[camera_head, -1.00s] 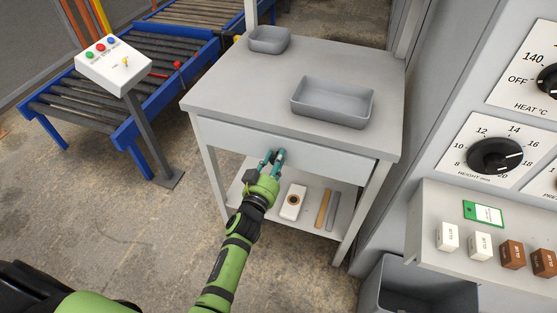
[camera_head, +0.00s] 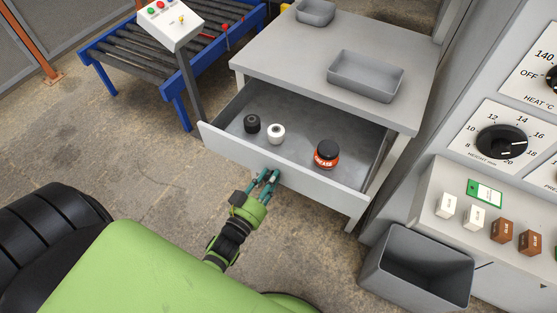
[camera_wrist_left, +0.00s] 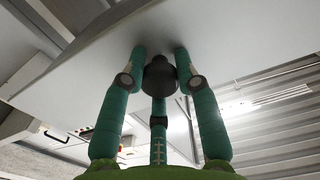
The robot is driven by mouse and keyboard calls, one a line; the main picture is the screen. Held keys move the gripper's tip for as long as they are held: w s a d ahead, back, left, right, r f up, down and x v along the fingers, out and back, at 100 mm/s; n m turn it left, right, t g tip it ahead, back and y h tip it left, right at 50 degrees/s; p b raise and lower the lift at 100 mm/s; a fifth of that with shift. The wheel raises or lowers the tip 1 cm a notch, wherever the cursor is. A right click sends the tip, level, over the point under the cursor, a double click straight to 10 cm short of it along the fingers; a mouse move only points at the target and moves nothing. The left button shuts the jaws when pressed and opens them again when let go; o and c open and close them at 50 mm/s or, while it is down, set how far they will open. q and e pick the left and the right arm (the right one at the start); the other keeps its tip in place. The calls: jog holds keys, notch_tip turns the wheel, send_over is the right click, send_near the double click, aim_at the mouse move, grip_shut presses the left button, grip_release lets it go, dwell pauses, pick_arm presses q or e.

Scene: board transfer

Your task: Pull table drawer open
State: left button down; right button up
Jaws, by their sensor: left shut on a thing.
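The table drawer (camera_head: 225,147) stands pulled far out from under the grey tabletop (camera_head: 300,50) in the head view. In the left wrist view the fingers close around the dark round knob (camera_wrist_left: 160,76) against the pale panel. My right gripper is in neither view.
Two grey trays sit on the tabletop, the larger one (camera_head: 365,87) to the right. A grey open bin (camera_head: 415,275) stands on the floor at the lower right, below a panel with dials. A roller conveyor (camera_head: 130,50) and a button post are at the left.

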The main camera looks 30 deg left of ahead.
pick_arm(q)
jog(key=shift+s+a+r, duration=0.1)
jog(key=shift+s+r, duration=0.1)
jog(key=shift+s, duration=0.35)
jog(key=shift+s+r, duration=0.2)
jog(key=shift+s, duration=0.3)
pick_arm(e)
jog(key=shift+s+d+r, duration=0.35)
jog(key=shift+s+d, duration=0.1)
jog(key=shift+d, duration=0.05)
pick_arm(q)
jog(key=c, duration=0.9)
grip_release()
jog(key=shift+s, duration=0.15)
jog(key=shift+f, duration=0.15)
jog(key=s, duration=1.2)
jog(key=shift+a, duration=0.2)
